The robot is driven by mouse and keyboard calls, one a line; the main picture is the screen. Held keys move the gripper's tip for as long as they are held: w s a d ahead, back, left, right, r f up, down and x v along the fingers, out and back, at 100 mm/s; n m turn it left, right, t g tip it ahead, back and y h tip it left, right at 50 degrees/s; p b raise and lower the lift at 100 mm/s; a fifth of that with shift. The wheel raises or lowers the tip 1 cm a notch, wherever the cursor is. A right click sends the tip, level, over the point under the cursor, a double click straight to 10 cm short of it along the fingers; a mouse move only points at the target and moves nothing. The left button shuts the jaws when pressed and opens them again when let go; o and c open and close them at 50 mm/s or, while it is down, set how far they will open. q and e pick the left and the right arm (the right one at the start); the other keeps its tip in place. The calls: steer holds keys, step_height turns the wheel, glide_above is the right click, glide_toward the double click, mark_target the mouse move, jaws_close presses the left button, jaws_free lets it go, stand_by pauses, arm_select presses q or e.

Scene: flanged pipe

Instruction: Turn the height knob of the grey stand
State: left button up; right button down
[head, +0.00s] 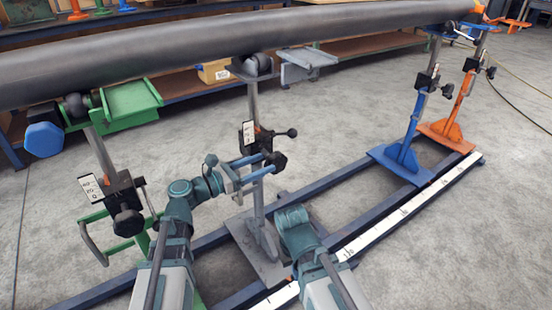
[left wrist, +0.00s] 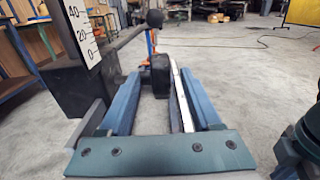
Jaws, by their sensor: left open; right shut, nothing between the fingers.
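The grey stand (head: 258,200) stands mid-view in the head view, its post rising to a roller under the dark pipe (head: 200,45). Its black clamp block carries a white scale plate (head: 248,134), a ball-ended lever (head: 292,132) and the black height knob (head: 280,160). My left gripper (head: 266,164) is open at the knob. In the left wrist view the knob (left wrist: 160,76) sits between the blue fingertips, with a gap visible on the right; contact on the left is unclear. My right arm shows low in the head view, its fingers hidden.
A green stand (head: 125,205) is at left; blue (head: 402,150) and orange (head: 462,95) stands are at right. All share the blue base rails with a white ruler strip (head: 400,212). Shelving runs behind. The grey floor right of the rails is clear.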

mark_target(276, 159)
arm_select(q)
steer(key=shift+x, duration=2.75)
jaws_close()
